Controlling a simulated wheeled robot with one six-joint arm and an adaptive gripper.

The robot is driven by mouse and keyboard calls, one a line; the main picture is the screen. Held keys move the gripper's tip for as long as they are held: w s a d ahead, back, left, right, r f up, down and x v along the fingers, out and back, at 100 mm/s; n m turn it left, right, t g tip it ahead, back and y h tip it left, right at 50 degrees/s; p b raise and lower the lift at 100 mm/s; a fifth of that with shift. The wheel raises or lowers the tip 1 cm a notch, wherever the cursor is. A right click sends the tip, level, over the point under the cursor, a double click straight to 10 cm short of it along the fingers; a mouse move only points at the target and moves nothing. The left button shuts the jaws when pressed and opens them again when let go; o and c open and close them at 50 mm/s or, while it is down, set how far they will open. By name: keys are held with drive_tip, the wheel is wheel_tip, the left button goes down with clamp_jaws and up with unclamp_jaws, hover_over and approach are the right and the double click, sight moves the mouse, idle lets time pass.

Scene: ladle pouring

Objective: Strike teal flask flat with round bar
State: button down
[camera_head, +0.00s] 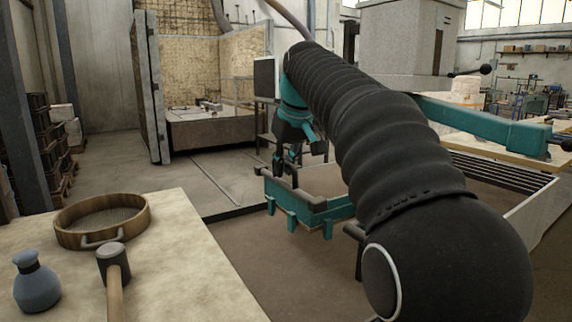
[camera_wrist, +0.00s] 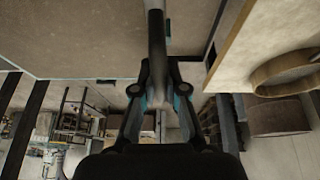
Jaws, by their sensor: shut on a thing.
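The teal flask (camera_head: 338,213) is an open box frame with teal lugs, low on the floor in the middle of the head view; my arm hides its right part. My gripper (camera_head: 283,160) is at the flask's far left, beyond my black sleeved arm. In the wrist view, my gripper (camera_wrist: 158,88) is shut on a grey round bar (camera_wrist: 156,35), which runs up out of the picture. In the head view a dark bar shows along the flask's left side. I cannot tell whether the bar touches the flask.
A pale table (camera_head: 165,255) at the front left bears a round wooden-rimmed sieve (camera_head: 70,238), a mallet (camera_head: 113,264) and a blue-grey bottle (camera_head: 37,285). A bench with a teal beam (camera_head: 485,122) stands at the right. Brown floor is clear between table and flask.

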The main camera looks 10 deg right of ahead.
drive_tip(key=shift+r, duration=0.1)
drive_tip(key=shift+r, duration=3.45)
